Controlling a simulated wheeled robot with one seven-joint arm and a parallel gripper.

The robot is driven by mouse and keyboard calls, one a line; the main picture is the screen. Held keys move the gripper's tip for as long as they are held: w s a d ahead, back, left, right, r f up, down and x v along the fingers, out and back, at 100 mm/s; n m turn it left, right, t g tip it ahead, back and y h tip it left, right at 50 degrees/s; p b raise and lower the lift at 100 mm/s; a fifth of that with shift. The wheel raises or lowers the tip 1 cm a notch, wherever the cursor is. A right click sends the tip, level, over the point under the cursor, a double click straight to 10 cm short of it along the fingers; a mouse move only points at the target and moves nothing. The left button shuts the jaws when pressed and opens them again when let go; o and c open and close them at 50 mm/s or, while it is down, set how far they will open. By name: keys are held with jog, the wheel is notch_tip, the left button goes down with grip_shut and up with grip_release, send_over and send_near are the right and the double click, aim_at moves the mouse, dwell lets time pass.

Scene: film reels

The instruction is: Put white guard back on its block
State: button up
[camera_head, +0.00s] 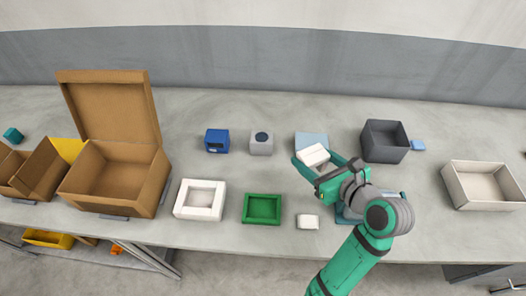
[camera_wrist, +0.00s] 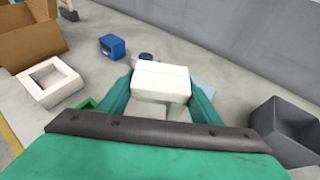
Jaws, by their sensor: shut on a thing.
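My gripper (camera_head: 312,164) is shut on a white block-shaped piece, which looks like the white guard (camera_head: 313,154). The guard also shows between the green fingers in the wrist view (camera_wrist: 160,82), held above the table. A light blue flat piece (camera_head: 311,139) lies just behind it and is partly covered. A grey block with a dark round top (camera_head: 262,142) stands to the left of it. A small white block (camera_head: 307,222) sits on the table nearer the front edge. Which block belongs to the guard I cannot tell.
A blue box (camera_head: 217,140), a white tray (camera_head: 178,211) and a green tray (camera_head: 247,220) stand left. An open dark grey bin (camera_head: 366,148) is close on the right, with a pale bin (camera_head: 450,196) farther right. An open cardboard box (camera_head: 84,204) is at far left.

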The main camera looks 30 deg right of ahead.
jog(key=w+f, duration=0.3)
jog(key=w, duration=0.1)
jog(key=w+a+f, duration=0.1)
jog(key=w+f, duration=0.2)
jog(key=w, duration=0.1)
jog(key=w+f, duration=0.3)
jog(key=w, duration=0.1)
jog(key=shift+w+a, duration=0.1)
jog(key=shift+a, duration=0.1)
jog(key=shift+w+f, duration=0.2)
jog(key=shift+f, duration=1.55)
jog(key=shift+f, duration=0.15)
jog(key=o, duration=1.2)
jog(key=shift+c, duration=0.2)
